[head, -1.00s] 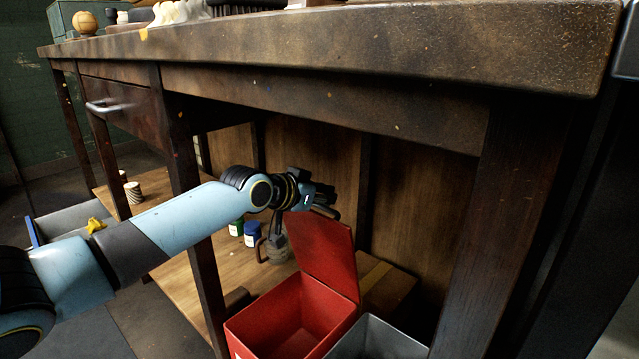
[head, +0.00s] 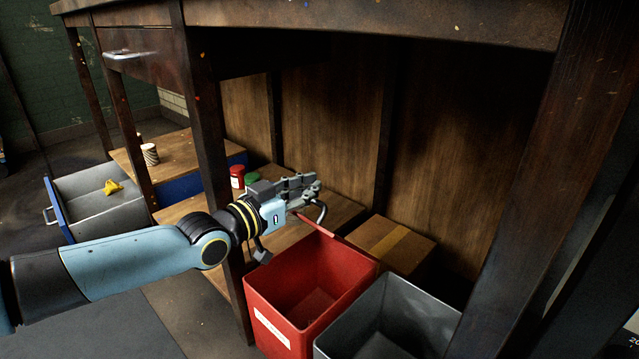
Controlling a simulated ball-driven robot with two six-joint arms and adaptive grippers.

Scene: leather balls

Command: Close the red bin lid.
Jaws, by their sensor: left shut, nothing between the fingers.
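The red bin (head: 277,305) stands on the floor at the lower middle of the head view, a white label on its front. Its top is uncovered and I see down into it. Its red lid (head: 316,226) shows only as a thin strip at the bin's back edge, seen nearly edge-on; its exact angle is hard to tell. My left gripper (head: 316,188) is shut and empty, above and behind the bin's back edge, close to the lid. I cannot tell whether it touches the lid. My right gripper is out of view.
A grey bin (head: 408,300) stands right beside the red one. A cardboard box (head: 391,244) is behind them. Table legs (head: 213,160) and the tabletop above bound the space. Red and green jars (head: 237,176) stand on the low shelf behind my arm.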

